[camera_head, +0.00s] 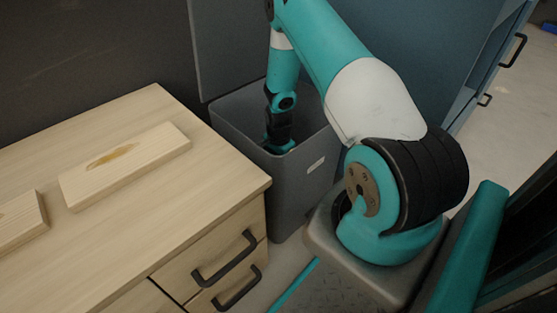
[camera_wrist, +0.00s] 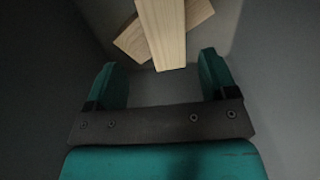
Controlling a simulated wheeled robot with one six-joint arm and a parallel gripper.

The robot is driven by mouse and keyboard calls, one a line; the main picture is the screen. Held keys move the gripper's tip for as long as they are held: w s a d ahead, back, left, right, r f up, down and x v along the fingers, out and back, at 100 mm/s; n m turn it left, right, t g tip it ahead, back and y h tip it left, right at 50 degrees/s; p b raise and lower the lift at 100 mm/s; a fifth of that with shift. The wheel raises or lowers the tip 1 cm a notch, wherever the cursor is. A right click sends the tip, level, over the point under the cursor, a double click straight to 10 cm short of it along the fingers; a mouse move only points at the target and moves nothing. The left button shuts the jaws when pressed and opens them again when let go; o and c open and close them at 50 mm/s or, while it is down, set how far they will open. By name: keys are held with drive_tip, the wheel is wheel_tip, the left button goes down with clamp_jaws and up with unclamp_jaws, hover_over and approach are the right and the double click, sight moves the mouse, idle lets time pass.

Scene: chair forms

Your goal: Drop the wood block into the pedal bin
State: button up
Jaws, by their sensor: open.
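The pedal bin (camera_head: 300,195) is a grey, open-topped box beside the wooden cabinet, with its lid (camera_head: 232,45) raised at the back. My gripper (camera_wrist: 160,65) is inside the bin with its two teal fingers apart and nothing between them. In the head view the arm's end (camera_head: 280,140) reaches down below the rim. In the wrist view one pale wood block (camera_wrist: 166,38) lies beyond the fingertips, across another wood piece (camera_wrist: 133,42) set at an angle. Both appear to be in the bin. Which is the task's block I cannot tell.
Two more wood pieces lie on the cabinet top (camera_head: 140,215): one with a brown knot (camera_head: 155,160), and one cut off at the left edge (camera_head: 20,222). The cabinet has dark handles (camera_head: 225,258).

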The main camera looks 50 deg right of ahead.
wheel_tip(320, 180, up, 13)
drive_tip(key=p, duration=0.7)
drive_tip(key=s+a+r+n+t+y, duration=0.1)
drive_tip(key=a+r+n+y, duration=0.1)
drive_tip(key=a+r+n, duration=1.5)
drive_tip(key=s+a+r+n+g+y, duration=0.1)
drive_tip(key=s+a+r+n, duration=0.7)
drive_tip(key=s+a+r, duration=0.8)
drive_tip(key=s+y, duration=0.1)
drive_tip(key=s, duration=0.2)
drive_tip(key=shift+a+r+n, duration=0.2)
drive_tip(key=shift+n, duration=0.2)
wheel_tip(320, 180, up, 42)
drive_tip(key=p, duration=4.2)
